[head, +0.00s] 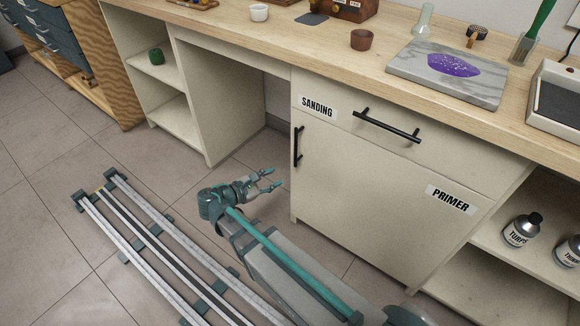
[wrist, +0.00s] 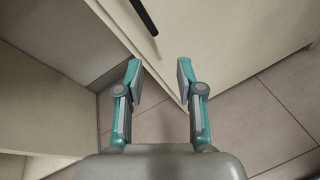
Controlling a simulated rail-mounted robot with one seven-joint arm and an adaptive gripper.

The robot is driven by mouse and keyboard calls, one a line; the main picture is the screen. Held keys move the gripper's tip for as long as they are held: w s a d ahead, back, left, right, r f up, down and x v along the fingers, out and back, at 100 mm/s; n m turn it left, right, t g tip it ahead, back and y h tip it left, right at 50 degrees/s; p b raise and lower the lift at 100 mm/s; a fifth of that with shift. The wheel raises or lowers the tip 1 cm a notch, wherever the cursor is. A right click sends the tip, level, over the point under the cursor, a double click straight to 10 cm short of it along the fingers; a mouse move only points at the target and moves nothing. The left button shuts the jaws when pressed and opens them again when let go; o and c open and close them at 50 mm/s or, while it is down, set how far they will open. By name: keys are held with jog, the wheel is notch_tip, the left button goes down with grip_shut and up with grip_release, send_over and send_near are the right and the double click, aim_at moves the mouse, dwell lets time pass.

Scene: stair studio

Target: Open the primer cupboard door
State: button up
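The primer cupboard door (head: 370,190) is a cream panel below the bench drawer, with a black-on-white PRIMER label (head: 451,200) at its right. It looks shut. Its black vertical handle (head: 298,147) is at the door's upper left edge. In the wrist view the lower part of a black bar, which looks like this handle (wrist: 144,16), shows at the top, beyond the fingertips. My gripper (head: 275,180) is open and empty, to the left of the door and lower than the handle. It also shows in the wrist view (wrist: 158,80), with its fingers apart and touching nothing.
The drawer above, labelled SANDING (head: 317,106), has a horizontal black handle (head: 388,125). An open knee space is left of the cupboard, then open shelves (head: 162,75). A floor rail (head: 170,250) runs at lower left.

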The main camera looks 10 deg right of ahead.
notch_tip(320, 180, up, 7)
jog(key=n+t+h, duration=0.2)
jog(key=n+h, duration=0.1)
jog(key=n, duration=0.1)
jog(key=n+b, duration=0.1)
jog(key=b, duration=0.1)
send_over(295, 161)
jog(key=shift+w+d+f, duration=0.15)
jog(key=shift+w, duration=0.1)
grip_shut()
